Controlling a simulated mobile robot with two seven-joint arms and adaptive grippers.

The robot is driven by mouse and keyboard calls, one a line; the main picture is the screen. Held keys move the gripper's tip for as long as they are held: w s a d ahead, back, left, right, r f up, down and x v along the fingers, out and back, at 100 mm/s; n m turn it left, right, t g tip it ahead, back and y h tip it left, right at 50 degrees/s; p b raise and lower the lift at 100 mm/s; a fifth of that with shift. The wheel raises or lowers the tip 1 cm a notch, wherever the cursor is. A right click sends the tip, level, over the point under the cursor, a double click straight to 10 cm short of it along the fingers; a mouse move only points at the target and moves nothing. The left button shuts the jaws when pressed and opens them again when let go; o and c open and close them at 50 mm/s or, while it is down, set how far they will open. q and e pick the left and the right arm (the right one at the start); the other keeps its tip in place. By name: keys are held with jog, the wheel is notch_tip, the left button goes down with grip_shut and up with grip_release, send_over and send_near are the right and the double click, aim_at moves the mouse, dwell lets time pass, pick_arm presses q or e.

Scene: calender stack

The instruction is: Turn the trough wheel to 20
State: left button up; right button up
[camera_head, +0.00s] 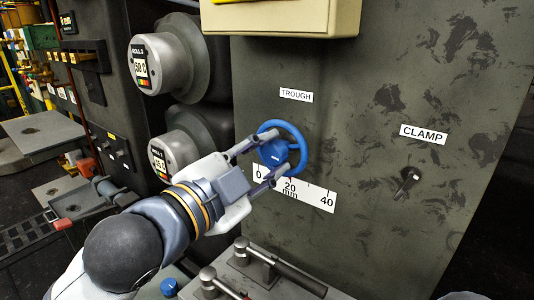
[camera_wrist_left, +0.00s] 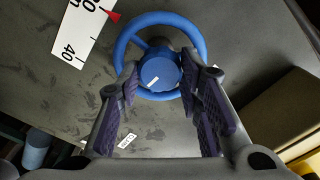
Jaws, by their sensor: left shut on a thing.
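The blue trough wheel (camera_head: 296,136) sits on the dark machine panel under the TROUGH label (camera_head: 296,95). My left gripper (camera_head: 281,152) reaches it from the lower left, its fingers shut on the wheel. In the left wrist view the fingers (camera_wrist_left: 160,78) lie on either side of the wheel's hub (camera_wrist_left: 160,70), across the rim (camera_wrist_left: 202,45). The white mm scale (camera_head: 315,197) below the wheel reads 0, 20 and 40. In the left wrist view a red pointer (camera_wrist_left: 114,16) stands at the scale's edge near the partly cut-off 20. My right gripper is out of view.
Two round grey dials (camera_head: 150,66) (camera_head: 165,160) stand left of the wheel. A CLAMP knob (camera_head: 406,184) is on the panel to the right. A beige box (camera_head: 290,18) juts out above, and metal levers (camera_head: 270,262) lie below my left gripper.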

pick_arm(q)
jog(key=shift+n, duration=0.5)
dwell(0.3)
jog(key=o, duration=1.2)
jog(key=shift+c, duration=0.2)
jog(key=shift+a, duration=0.1)
